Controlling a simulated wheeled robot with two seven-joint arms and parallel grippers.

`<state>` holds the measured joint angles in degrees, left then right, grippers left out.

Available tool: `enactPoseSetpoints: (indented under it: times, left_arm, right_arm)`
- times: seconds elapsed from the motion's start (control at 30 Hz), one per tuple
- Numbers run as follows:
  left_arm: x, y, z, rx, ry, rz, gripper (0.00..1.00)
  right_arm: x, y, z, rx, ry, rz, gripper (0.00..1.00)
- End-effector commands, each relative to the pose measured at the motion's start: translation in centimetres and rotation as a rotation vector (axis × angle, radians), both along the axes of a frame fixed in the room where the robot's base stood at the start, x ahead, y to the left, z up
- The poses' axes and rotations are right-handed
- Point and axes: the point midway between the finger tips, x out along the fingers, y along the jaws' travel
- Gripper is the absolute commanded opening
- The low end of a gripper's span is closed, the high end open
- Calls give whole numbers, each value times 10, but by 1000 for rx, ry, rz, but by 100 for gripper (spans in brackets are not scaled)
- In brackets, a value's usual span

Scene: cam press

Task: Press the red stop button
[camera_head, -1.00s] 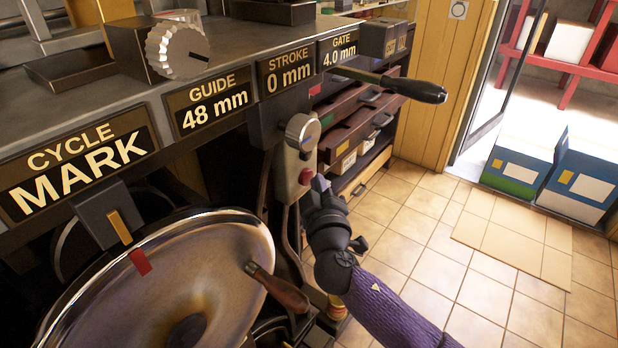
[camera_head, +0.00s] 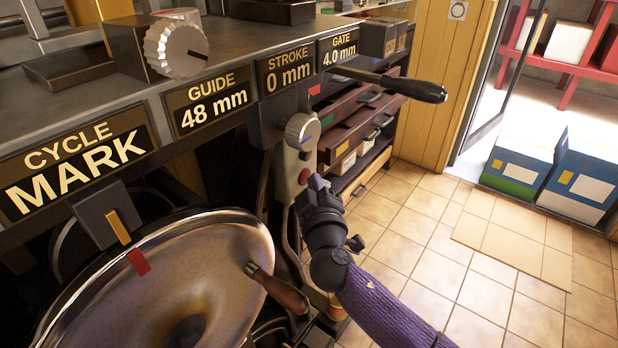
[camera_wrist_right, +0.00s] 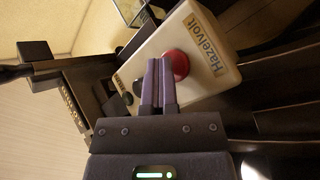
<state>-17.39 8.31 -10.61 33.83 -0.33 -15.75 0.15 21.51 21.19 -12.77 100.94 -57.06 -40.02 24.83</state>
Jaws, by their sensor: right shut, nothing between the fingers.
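The red stop button (camera_head: 305,176) sits low on a pale control box (camera_head: 292,185) on the press's right end, below a grey knob. It also shows in the right wrist view as a round red button (camera_wrist_right: 177,66) on the box marked Hazelvolt. My right gripper (camera_head: 316,184) is shut and empty, its fingertips right beside the button. In the right wrist view the closed purple fingers (camera_wrist_right: 160,62) overlap the button's left edge; I cannot tell whether they touch it. My left gripper is not in view.
A black-handled lever (camera_head: 428,90) sticks out above the box. A large metal wheel (camera_head: 215,262) with a wooden handle (camera_head: 282,294) stands at lower left. Drawers (camera_head: 350,130) are behind. The tiled floor at right is mostly open.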

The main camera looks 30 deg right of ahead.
Motion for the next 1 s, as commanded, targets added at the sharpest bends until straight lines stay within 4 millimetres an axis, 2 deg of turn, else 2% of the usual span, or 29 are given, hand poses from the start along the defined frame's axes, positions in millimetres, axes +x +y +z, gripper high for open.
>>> enactPoseSetpoints:
  times: [0.33,0.63,1.0]
  left_arm:
    - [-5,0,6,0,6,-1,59]
    - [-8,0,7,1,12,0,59]
    - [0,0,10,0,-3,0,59]
  right_arm:
    - [-16,-6,1,0,-1,1,0]
    - [-18,-7,0,0,0,0,0]
    - [-51,-21,0,1,1,0,0]
